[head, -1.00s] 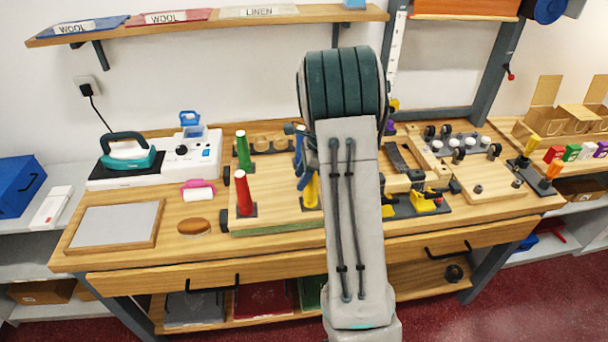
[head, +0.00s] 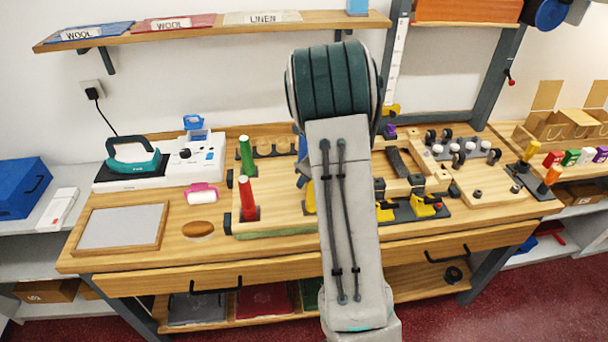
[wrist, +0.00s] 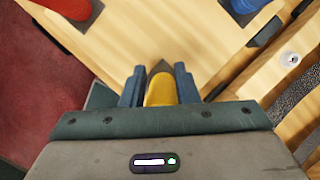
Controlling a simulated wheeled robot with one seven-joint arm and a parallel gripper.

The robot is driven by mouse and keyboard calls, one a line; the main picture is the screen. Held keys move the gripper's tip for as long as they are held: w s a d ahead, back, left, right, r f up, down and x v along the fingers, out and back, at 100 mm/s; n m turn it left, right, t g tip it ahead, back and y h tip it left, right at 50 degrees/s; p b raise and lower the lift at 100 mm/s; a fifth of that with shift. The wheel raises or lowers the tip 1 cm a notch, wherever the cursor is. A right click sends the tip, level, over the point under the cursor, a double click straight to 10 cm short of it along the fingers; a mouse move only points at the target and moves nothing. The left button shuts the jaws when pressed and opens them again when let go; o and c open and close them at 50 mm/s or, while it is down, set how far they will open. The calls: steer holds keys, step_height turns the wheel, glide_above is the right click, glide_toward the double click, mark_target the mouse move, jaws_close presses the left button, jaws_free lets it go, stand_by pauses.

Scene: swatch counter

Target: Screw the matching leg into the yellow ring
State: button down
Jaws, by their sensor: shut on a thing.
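My gripper (wrist: 160,76) is shut on the yellow leg (wrist: 161,91) in the wrist view, one blue-grey finger on each side. A dark plate corner shows just beyond the leg, at the board's corner; no separate yellow ring can be made out. In the head view a sliver of the yellow leg (head: 310,202) shows beside my arm, which hides my gripper. The wooden board (head: 275,208) also carries an upright red leg (head: 247,199), an upright green leg (head: 246,156) and a blue leg (head: 302,149), partly hidden. How deep the yellow leg sits cannot be told.
Left of the board are a pink-handled roller (head: 201,195), a brown brush (head: 198,229), a framed grey panel (head: 122,227) and an iron (head: 133,160). To the right are black-and-yellow clamps (head: 423,206) and a wooden fixture. The red leg (wrist: 70,8) stands near my gripper.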

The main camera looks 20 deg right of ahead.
steer(key=shift+s+d+r+m+h+p, duration=0.1)
steer(key=shift+d+r+m+h+p, duration=0.15)
steer(key=shift+m+p, duration=0.35)
steer(key=shift+f+m+h, duration=0.25)
steer(key=shift+f+m, duration=0.15)
steer(key=shift+m, duration=0.4)
steer(key=c, duration=1.1)
jaws_free()
steer(key=shift+o, duration=0.3)
steer(key=shift+s+r, duration=0.1)
steer(key=shift+s, duration=0.05)
steer(key=o, duration=0.3)
steer(key=shift+a, duration=0.15)
steer(key=shift+o, duration=0.2)
steer(key=shift+r, duration=0.1)
